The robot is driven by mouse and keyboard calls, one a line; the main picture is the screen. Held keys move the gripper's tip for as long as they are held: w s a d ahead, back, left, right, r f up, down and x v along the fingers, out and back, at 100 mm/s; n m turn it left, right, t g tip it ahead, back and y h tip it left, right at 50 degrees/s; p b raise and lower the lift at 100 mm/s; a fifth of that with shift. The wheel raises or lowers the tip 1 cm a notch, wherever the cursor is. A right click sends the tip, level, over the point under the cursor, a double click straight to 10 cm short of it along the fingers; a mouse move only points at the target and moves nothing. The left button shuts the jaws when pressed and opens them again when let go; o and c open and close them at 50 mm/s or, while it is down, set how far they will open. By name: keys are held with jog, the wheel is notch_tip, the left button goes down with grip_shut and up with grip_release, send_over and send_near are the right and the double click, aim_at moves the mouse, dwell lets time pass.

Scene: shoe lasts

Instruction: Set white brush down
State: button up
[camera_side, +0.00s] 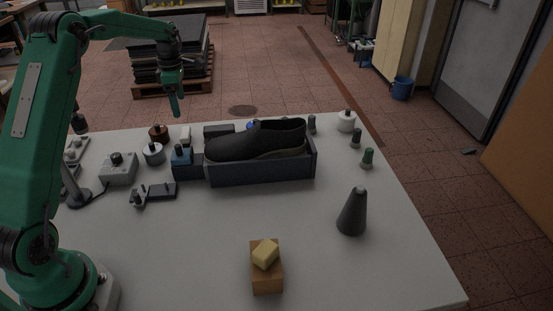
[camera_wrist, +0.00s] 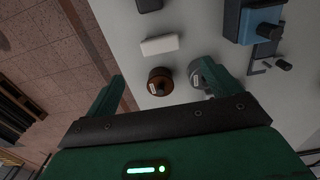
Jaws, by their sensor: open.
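A small white bar, which looks like the white brush (camera_wrist: 159,44), lies on the white table just beyond my fingertips in the wrist view. In the side view the white brush (camera_side: 186,134) is at the back left of the table, right of a brown jar. No bristles can be made out. My gripper (camera_wrist: 162,72) is open and empty, with its fingers spread wide. In the side view my gripper (camera_side: 176,108) hangs above the table's back left part, pointing down, clear of the brush.
The brown jar (camera_wrist: 160,82) and a grey-white jar (camera_wrist: 202,78) stand close by. A dark cone (camera_side: 352,212) and a wooden block (camera_side: 267,280) stand farther forward.

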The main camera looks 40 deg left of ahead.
jog(key=s+d+r+m+t, duration=0.3)
jog(key=s+d+r+m, duration=0.8)
jog(key=d+r+m, duration=0.4)
jog(key=s+d+f+m+t, duration=0.1)
jog(key=s+d+m, duration=0.4)
jog(key=s, duration=0.3)
jog(key=s+d+f+m+t, duration=0.1)
jog(key=s+d+f+m, duration=0.1)
jog(key=s+d+m, duration=0.2)
jog(key=s+m, duration=0.3)
jog(key=s, duration=0.2)
jog(key=shift+s+d+f+t, duration=0.15)
jog(key=shift+s+d+t, duration=0.1)
jog(key=shift+d+t, duration=0.1)
